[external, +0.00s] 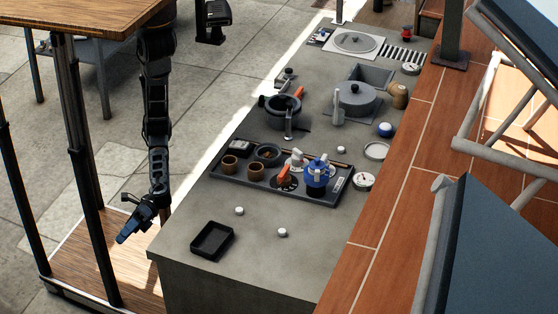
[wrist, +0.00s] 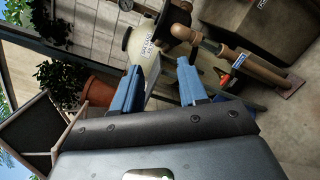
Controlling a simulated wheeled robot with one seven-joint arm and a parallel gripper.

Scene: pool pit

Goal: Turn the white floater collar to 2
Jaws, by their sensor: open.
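A small white fitting (external: 296,160) stands in the dark tray on the grey counter; it appears to be the white floater. Its collar and any numbers on it are too small to read. A larger blue fitting (external: 316,174) stands to its right, and an orange part (external: 284,174) is just in front. My gripper (external: 125,236) is left of the counter, pointing down and to the left, well away from the floater. The wrist view shows its blue fingers (wrist: 161,84) apart, with nothing between them. The floater is not visible in the wrist view.
The dark tray (external: 225,174) also holds brown cups and a black bowl. A black empty dish (external: 212,240) and small white knobs (external: 239,211) are on the near counter. A wooden table (external: 75,15) stands left of my arm. The wrist view shows a pale tank (wrist: 142,43) and pipes.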

